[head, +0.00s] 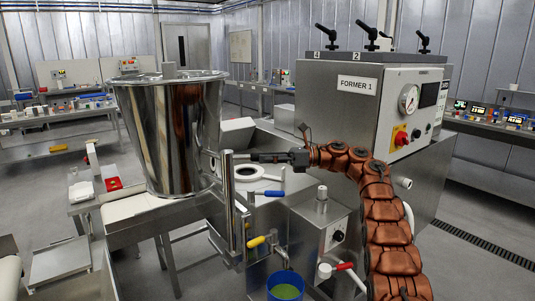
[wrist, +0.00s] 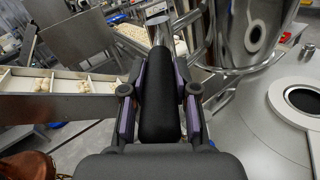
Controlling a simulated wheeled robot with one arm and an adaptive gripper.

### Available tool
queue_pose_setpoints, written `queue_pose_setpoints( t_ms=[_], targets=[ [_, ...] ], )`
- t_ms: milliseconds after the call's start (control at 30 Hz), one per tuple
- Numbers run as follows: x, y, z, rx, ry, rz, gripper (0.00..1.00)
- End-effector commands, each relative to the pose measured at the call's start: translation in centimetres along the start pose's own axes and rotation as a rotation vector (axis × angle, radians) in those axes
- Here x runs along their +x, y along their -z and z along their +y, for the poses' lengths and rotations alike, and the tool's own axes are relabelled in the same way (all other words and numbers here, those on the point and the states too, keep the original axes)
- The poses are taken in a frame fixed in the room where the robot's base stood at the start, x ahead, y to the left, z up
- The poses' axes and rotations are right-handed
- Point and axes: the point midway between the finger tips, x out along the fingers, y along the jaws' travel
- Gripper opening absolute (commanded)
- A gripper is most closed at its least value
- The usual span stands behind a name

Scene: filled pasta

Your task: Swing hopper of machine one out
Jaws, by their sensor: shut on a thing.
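The polished steel hopper (head: 168,130) of the machine labelled FORMER 1 (head: 357,118) stands at the left in the head view, upright on its arm and post (head: 229,200). It hangs to the left of the white-ringed opening (head: 248,172), which lies uncovered on the machine top. My gripper (head: 268,157) reaches in from the right at the post. In the wrist view my gripper (wrist: 160,88) is shut around a black handle grip (wrist: 158,118) with a steel end. The hopper (wrist: 252,30) and the ringed opening (wrist: 297,98) show at the right there.
A yellow-handled lever (head: 256,242) and a blue bucket (head: 286,287) are at the machine's front. A blue-handled lever (head: 273,193) lies near the opening. In the wrist view a tray with pale pasta pieces (wrist: 75,95) is at the left. Benches line the walls.

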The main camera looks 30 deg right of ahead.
Motion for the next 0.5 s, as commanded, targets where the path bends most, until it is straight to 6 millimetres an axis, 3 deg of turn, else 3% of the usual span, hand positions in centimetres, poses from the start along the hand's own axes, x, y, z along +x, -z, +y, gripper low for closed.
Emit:
queue_pose_setpoints(
  t_ms=[500],
  targets=[
    [0.68,-0.28,-0.09,0.002,-0.072,0.014,0.00]
  ],
)
